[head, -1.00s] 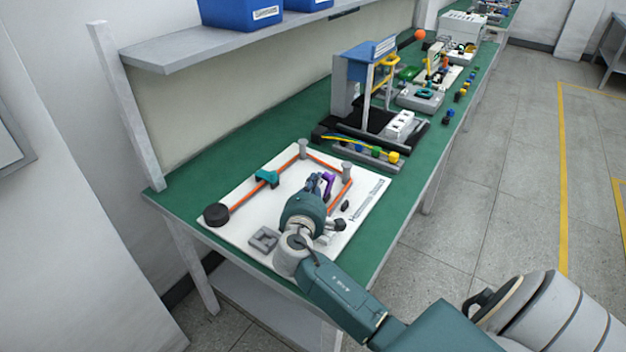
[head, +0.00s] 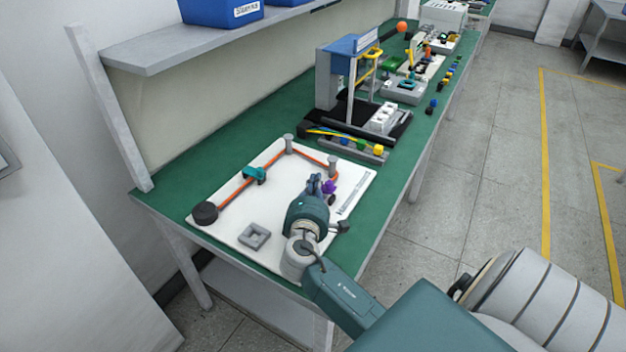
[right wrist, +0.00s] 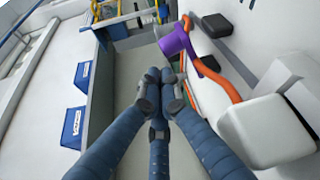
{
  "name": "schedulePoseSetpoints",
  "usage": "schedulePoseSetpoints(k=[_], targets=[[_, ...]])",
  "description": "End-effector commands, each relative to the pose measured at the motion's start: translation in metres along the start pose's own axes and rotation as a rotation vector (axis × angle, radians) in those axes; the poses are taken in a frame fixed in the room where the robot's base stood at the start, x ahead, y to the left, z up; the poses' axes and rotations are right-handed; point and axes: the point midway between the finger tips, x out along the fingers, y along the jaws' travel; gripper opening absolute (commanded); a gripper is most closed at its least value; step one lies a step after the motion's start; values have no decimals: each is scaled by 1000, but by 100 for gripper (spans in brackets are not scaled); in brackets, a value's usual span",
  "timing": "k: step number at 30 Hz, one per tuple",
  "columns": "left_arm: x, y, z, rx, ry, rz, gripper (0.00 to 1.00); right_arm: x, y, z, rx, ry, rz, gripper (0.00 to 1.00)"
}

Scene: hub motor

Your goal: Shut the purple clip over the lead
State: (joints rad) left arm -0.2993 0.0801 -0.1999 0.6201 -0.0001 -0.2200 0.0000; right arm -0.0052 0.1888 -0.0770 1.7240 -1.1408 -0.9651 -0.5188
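The purple clip (head: 330,187) is on the right part of the white board (head: 225,228), just beyond my right gripper (head: 318,186). It looks low and compact there, partly hidden by the gripper. In the right wrist view the purple clip (right wrist: 176,43) lies at the orange lead (right wrist: 213,72), which runs out from under it on both sides. I cannot tell whether it is latched. My right gripper's fingertips (right wrist: 160,80) are together with nothing visible between them, apart from the clip in the picture. The lead (head: 236,192) also shows in the head view. My left gripper is out of view.
A teal clip (head: 256,173) sits over the lead farther left. A black disc (head: 205,213), a grey square block (head: 254,236) and grey posts (head: 288,141) stand on the board. A blue-topped fixture (head: 350,60) stands behind. Green bench top is free at left.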

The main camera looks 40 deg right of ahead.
Motion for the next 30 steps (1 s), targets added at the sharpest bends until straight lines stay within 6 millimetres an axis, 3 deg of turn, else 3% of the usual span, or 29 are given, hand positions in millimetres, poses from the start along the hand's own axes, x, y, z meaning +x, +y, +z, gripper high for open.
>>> schedulePoseSetpoints(k=[20,25,30], targets=[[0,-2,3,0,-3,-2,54,-2,-1,1,1,0,-1,0],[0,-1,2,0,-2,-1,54,-23,-2,0,1,2,-2,0],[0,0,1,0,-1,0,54,-59,-3,0,1,2,-4,0]])
